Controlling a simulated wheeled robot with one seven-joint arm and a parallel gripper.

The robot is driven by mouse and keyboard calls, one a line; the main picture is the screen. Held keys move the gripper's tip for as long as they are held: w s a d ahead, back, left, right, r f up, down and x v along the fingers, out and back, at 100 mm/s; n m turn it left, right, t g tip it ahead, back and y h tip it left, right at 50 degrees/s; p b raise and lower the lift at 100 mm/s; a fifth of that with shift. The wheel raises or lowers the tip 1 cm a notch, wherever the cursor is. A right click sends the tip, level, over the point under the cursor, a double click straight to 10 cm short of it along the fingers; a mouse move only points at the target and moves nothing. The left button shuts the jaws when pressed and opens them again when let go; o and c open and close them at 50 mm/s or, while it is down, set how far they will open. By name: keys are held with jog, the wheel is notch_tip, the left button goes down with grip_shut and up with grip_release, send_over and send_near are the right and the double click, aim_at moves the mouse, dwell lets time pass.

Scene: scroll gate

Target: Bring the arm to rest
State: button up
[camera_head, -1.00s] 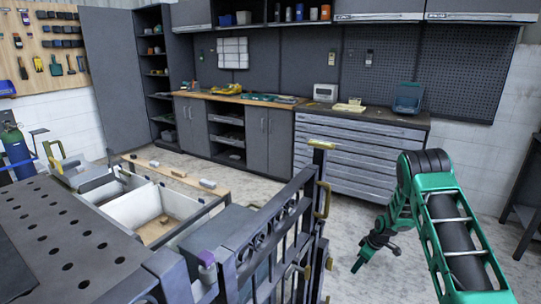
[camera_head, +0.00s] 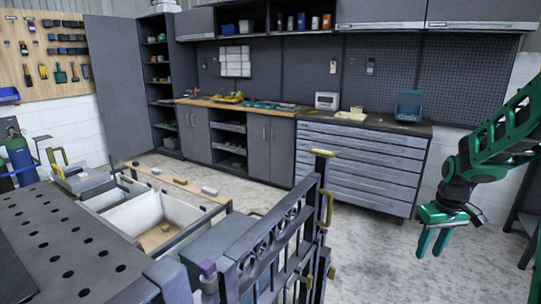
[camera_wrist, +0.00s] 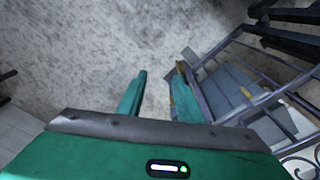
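My green gripper (camera_head: 433,241) hangs at the right of the head view, fingers pointing down, with clear space around it. In the wrist view my gripper (camera_wrist: 155,95) shows two green fingers spread apart with only floor between them. It is open and empty. My arm reaches in from the right edge of the head view. The dark metal scroll gate (camera_head: 275,235) stands to the left of my gripper, apart from it. The gate also shows at the right of the wrist view (camera_wrist: 265,75).
A perforated metal table (camera_head: 70,240) stands at the front left, with a white-walled bin (camera_head: 140,215) behind it. A grey drawer cabinet (camera_head: 360,160) stands along the back wall. A dark stand (camera_head: 525,225) is at the right edge. The speckled floor (camera_head: 375,265) between gate and gripper is clear.

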jog(key=s+a+r+m, duration=0.1)
jog(key=s+r+m, duration=0.1)
jog(key=s, duration=0.8)
jog(key=s+a+r+m, duration=0.2)
jog(key=s, duration=0.8)
jog(key=s+a+r+m+g, duration=0.1)
jog(key=s+r+m, duration=0.2)
jog(key=s, duration=0.7)
jog(key=shift+s+a, duration=0.2)
jog(key=shift+a+r, duration=0.1)
